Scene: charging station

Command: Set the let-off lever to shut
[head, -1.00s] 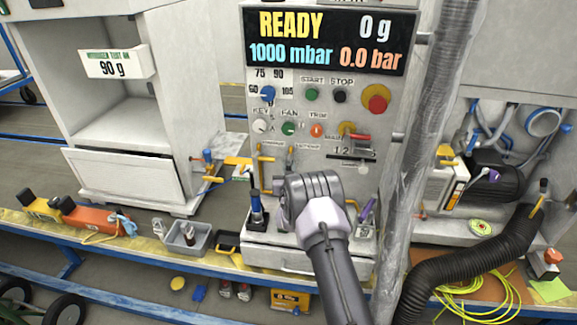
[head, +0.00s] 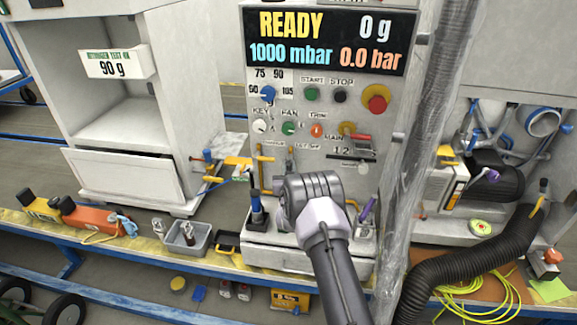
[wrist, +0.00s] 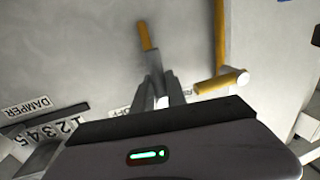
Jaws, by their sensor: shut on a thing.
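The let-off lever (head: 290,156) has a yellow handle and stands on the panel of the charging station, below the knobs. In the wrist view its orange-yellow handle (wrist: 146,36) sticks out past my fingers, slightly tilted. My gripper (wrist: 163,88) is shut on this lever; the grey fingers hide the part between them. In the head view my wrist covers the fingers and the lower part of the lever. The let-off label (head: 306,146) is above it, and in the wrist view the label is partly covered.
A second yellow lever (wrist: 222,82) on a yellow pipe (wrist: 220,30) is close to my fingers on the right in the wrist view. The damper scale (wrist: 50,130) is at lower left there. A blue-handled tool (head: 257,208) stands beside my wrist, and a clear hose column (head: 425,150) rises to the right.

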